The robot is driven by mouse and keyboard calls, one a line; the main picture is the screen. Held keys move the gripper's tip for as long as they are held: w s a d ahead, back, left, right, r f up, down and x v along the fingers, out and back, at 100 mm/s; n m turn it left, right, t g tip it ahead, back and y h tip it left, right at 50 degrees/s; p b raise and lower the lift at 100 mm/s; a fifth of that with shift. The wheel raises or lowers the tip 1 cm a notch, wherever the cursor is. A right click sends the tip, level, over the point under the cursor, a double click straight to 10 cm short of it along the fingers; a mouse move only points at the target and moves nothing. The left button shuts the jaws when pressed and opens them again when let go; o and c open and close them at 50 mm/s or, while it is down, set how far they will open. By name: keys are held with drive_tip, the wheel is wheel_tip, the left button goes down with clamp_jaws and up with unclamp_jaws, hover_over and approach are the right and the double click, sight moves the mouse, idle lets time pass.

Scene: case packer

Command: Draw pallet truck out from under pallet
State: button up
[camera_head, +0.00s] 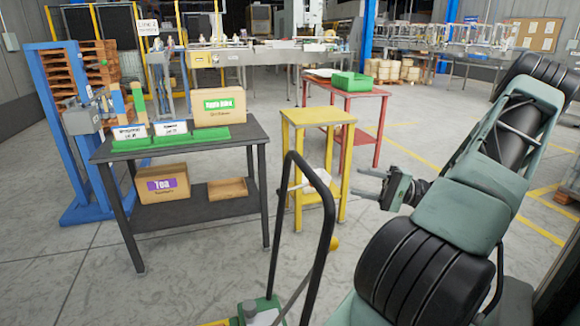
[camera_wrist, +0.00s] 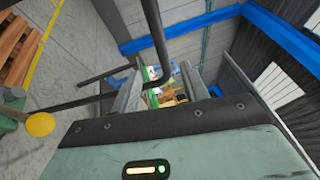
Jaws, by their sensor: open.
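The pallet truck's black loop handle (camera_head: 326,215) stands upright in the lower middle of the head view. Its green body (camera_head: 258,312) shows at the bottom edge; its forks and whatever lies over them are out of frame. My gripper (camera_head: 362,184) is open and empty, to the right of the handle and apart from it, with its fingers pointing left. In the wrist view my gripper (camera_wrist: 161,78) shows its two fingers spread, and a black bar (camera_wrist: 156,38), apparently the handle, crosses near the tips.
A dark table (camera_head: 185,150) with cartons stands left of the handle. A yellow stand (camera_head: 318,116) is just behind it, with a red table (camera_head: 350,95) farther back. A wooden pallet (camera_head: 564,196) lies at the right edge. Open floor lies between the red table and my arm.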

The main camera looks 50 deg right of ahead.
sight(302, 170)
drive_tip(key=p+x, duration=0.1)
drive_tip(key=x, duration=1.6)
drive_tip(key=shift+s+a+f+p, duration=0.1)
drive_tip(key=shift+s+p, duration=0.05)
drive_tip(key=shift+p, duration=0.15)
drive_tip(key=shift+c, duration=0.4)
clamp_jaws()
